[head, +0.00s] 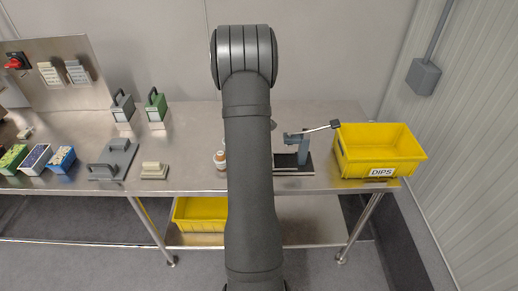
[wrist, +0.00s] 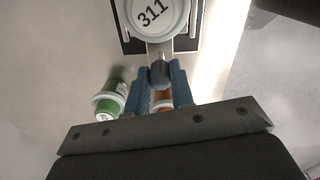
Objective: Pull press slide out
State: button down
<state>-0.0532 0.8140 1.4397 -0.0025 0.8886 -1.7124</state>
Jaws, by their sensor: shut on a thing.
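The press (head: 302,150), with a dark post and a long lever, stands near the front edge of the table. My arm covers part of it in the head view. A dark knob (wrist: 160,75) sticks out from the slide's front on a short metal stem. My gripper (wrist: 159,72) is shut on this knob, with a blue finger on each side. My gripper is hidden behind my arm in the head view.
A yellow bin labelled DIPS (head: 382,152) stands right of the press. A green container (wrist: 110,98) stands left of my fingers, and an orange-and-white one (wrist: 162,104) shows between them. A grey handled plate (head: 113,160) lies farther left on the metal table (head: 190,150).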

jog(key=shift+a, duration=0.25)
jog(key=c, duration=1.3)
grip_release()
jog(key=shift+a, duration=0.1)
jog(key=shift+o, duration=0.2)
jog(key=shift+r, duration=0.55)
notch_tip(320, 180, up, 16)
jog(key=shift+r, duration=0.25)
